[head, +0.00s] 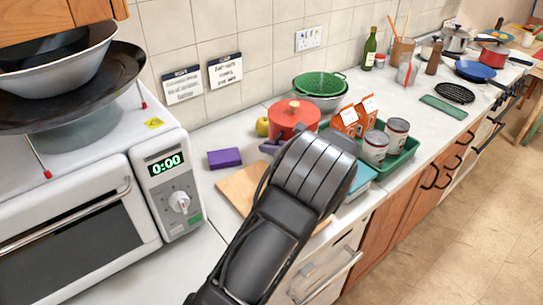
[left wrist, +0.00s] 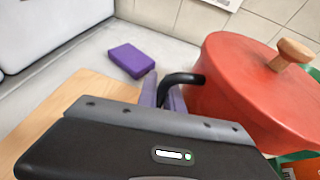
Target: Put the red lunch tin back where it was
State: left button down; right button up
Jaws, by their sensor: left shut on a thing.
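The red lunch tin (head: 292,117) is a round red vessel with a lid and a wooden knob. It is by the back of the counter, and it also shows at the right of the left wrist view (left wrist: 255,90), upright. My left gripper (head: 272,147) has purple fingers, shut on the tin's black side handle (left wrist: 181,79). The tin's underside is hidden, so I cannot tell whether it touches the counter. My right gripper is not in view.
A wooden board (head: 240,187) and purple block (head: 224,158) lie left of the tin. A green tray (head: 403,158) with cans and orange cartons stands right, a green colander (head: 319,84) behind. A microwave (head: 165,150) fills the left.

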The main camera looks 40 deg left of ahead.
pick_arm(q)
jog(key=shift+f, duration=0.15)
jog(key=shift+f, duration=1.8)
jog(key=c, duration=1.5)
grip_release()
jog(key=b+v, duration=0.1)
jog(key=v, duration=1.1)
jog(key=shift+f, duration=0.1)
